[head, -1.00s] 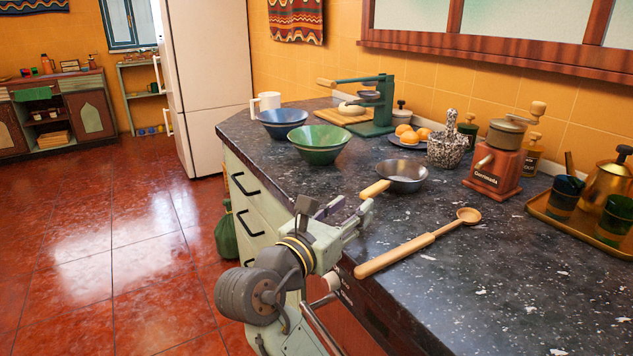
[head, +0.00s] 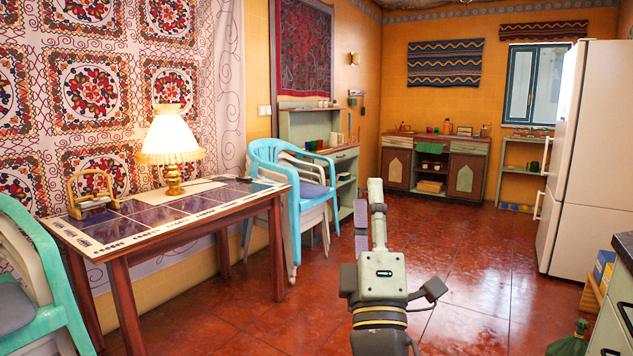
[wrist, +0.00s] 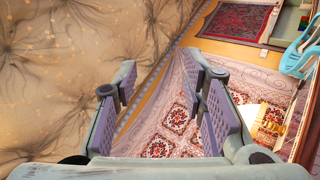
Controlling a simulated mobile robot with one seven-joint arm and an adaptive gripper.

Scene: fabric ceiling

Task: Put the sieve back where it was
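No sieve is visible in the head view or the wrist view now. My gripper (head: 369,208) is raised in front of me in the head view, over the open floor. In the wrist view my gripper (wrist: 165,95) has its two purple-padded fingers spread apart with nothing between them. Beyond the fingers are the ceiling and the patterned wall cloth.
A table (head: 150,222) with a lit lamp (head: 171,148) stands at the left. Stacked plastic chairs (head: 292,190) stand beside it. The tiled floor (head: 480,265) is clear ahead. A fridge (head: 592,160) and a dark counter edge (head: 625,248) are at the right.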

